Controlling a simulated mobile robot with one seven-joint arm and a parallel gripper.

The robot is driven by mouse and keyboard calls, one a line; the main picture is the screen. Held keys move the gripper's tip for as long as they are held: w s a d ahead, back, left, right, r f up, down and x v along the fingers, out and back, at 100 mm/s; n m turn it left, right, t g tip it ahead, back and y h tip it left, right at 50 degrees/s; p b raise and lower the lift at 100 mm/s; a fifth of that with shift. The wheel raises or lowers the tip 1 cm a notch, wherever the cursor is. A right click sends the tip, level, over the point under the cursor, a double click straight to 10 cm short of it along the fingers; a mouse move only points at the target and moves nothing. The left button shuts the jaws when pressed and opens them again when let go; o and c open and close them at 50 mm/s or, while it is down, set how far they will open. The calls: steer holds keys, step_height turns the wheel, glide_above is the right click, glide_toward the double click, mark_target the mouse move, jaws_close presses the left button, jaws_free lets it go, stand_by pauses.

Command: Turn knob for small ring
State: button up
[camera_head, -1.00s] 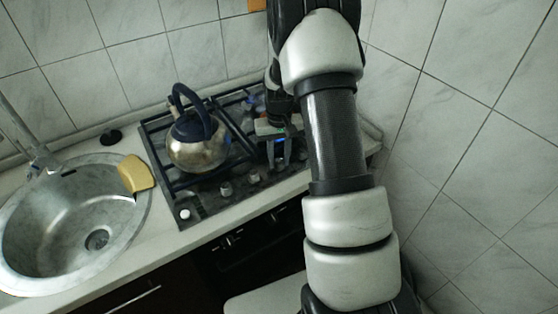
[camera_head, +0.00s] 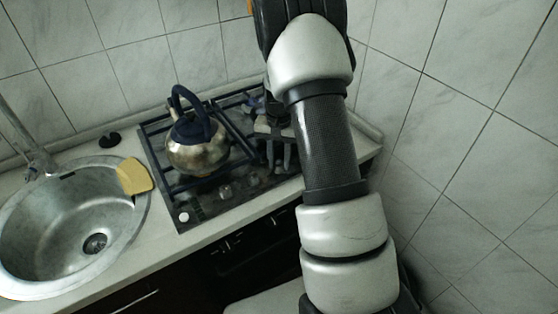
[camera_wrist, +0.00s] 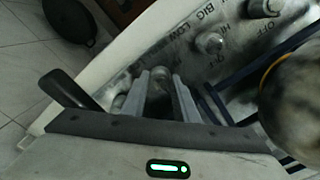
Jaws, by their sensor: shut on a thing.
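The gas hob (camera_head: 205,208) has a row of knobs along its front edge. My gripper (camera_head: 279,165) is over the right end of that row, pointing down. In the wrist view, the gripper (camera_wrist: 160,98) has its two grey fingers on either side of a round metal knob (camera_wrist: 160,76), shut on it. The fingers partly hide this knob and its markings. Another knob (camera_wrist: 212,42) stands apart beside it, among printed words such as BIG, LOW, HI and OFF. The ring behind my gripper is mostly hidden by my arm.
A metal kettle (camera_head: 196,152) with a dark blue handle stands on the left of the hob, close to my gripper. A sink (camera_head: 60,262) with a yellow sponge (camera_head: 134,176) on its rim is further left. A tiled wall (camera_head: 450,130) bounds the right side.

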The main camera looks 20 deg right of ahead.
steer(key=o, duration=1.1)
steer(key=shift+c, duration=0.2)
steer(key=shift+r, duration=0.1)
step_height(320, 180, up, 17)
steer(key=shift+r+p, duration=0.15)
steer(key=shift+p, duration=0.2)
steer(key=s+a+r+n+t+p, duration=0.2)
steer(key=s+a+r, duration=0.2)
steer(key=s+r, duration=0.3)
steer(key=s+a+r+n+t+p, duration=0.1)
steer(key=s+a+r, duration=0.2)
steer(key=s+r, duration=0.4)
steer(key=s+a+r+n+t+p, duration=0.1)
steer(key=s+a+n, duration=0.1)
steer(key=s, duration=0.4)
steer(key=s+a+r+n+t+p, duration=0.1)
steer(key=s+n, duration=0.1)
steer(key=s, duration=0.4)
steer(key=shift+a+r+t, duration=0.3)
steer(key=shift+a+r, duration=0.05)
